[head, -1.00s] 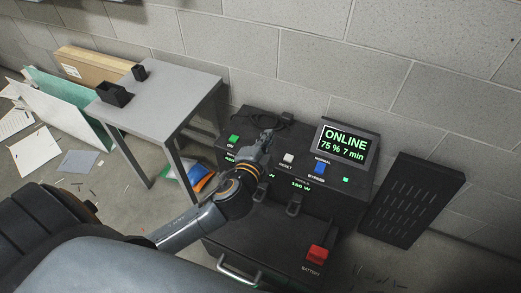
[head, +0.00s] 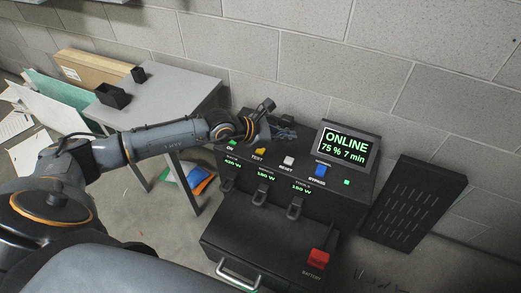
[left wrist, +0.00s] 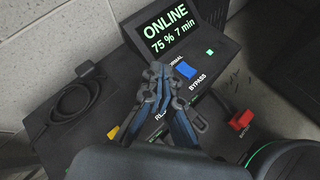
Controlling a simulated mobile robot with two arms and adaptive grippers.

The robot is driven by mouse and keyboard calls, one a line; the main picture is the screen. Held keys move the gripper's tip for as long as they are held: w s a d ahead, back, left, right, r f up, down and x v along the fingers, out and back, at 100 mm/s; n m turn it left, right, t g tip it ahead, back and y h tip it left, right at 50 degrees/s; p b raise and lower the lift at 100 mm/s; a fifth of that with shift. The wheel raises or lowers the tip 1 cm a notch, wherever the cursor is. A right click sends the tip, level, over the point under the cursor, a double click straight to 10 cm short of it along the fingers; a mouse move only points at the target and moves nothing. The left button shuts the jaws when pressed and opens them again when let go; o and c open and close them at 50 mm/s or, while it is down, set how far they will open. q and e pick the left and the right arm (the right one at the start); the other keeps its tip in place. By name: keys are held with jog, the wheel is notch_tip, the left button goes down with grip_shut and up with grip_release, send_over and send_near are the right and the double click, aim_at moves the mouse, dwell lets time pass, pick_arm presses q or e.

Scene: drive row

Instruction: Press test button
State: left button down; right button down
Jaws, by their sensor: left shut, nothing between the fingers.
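The yellow test button (head: 259,150) is on top of the black power unit (head: 225,160), between a green button and a white one. It now shows clear in the head view, and a bit of yellow (left wrist: 113,132) shows beside my fingers in the left wrist view. My left gripper (head: 287,133) is shut and empty, above the back of the unit, behind the button row and apart from the test button. Its closed fingers (left wrist: 158,75) show in the left wrist view. The screen (head: 345,144) reads ONLINE, 75 %, 7 min. My right gripper is not in view.
The white reset button (head: 288,160) and blue bypass switch (head: 321,170) stand to the right of the test button. The green button (head: 232,142) is to its left. A red battery handle (head: 318,260) is lower down. A grey table (head: 165,98) stands at left.

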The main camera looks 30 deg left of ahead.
aim_at(259, 151)
pick_arm(q)
jog(key=w+a+f+m+y, duration=0.1)
jog(key=a+y, duration=0.3)
jog(key=a, duration=0.6)
jog(key=shift+w+a+f+m+g, duration=0.15)
jog(key=shift+w+f+m+g, duration=0.2)
jog(key=shift+f, duration=0.25)
